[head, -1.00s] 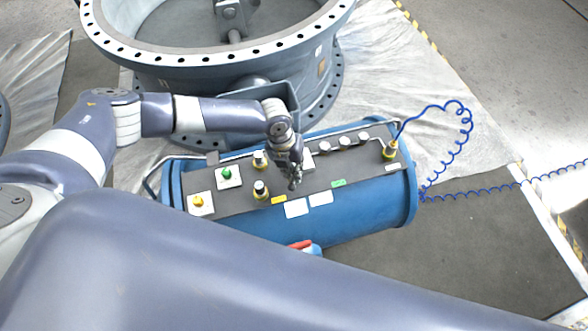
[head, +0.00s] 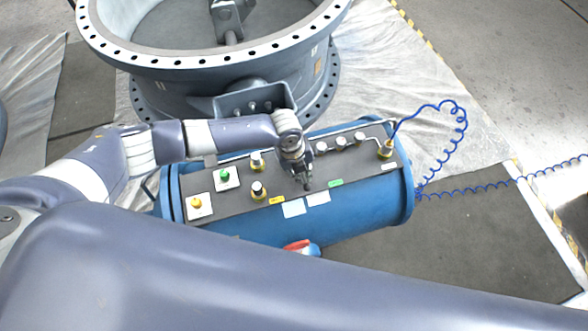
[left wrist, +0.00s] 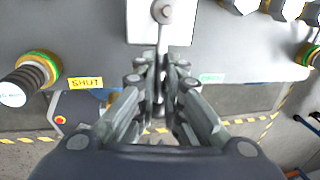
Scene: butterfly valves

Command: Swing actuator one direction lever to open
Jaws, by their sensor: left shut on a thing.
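The actuator panel (head: 230,205) is the dark top of a blue cylinder. My left gripper (head: 306,186) is over its middle, pointing down. In the left wrist view my gripper (left wrist: 160,72) is shut on the direction lever (left wrist: 163,28), whose round pivot is on a white plate (left wrist: 142,25). The lever points from the pivot to between the fingers, which hide its lower part. It lies between the yellow SHUT label (left wrist: 85,82) on the left and the green label (left wrist: 211,78) on the right. In the head view the gripper hides the lever. My right gripper is not in view.
A yellow button (head: 197,202), a green button (head: 225,174) and yellow-ringed fittings (head: 259,190) stand left of my gripper. A coiled blue hose (head: 463,120) leaves the right end. A large flanged valve (head: 215,65) stands behind. My own arm link crosses the foreground.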

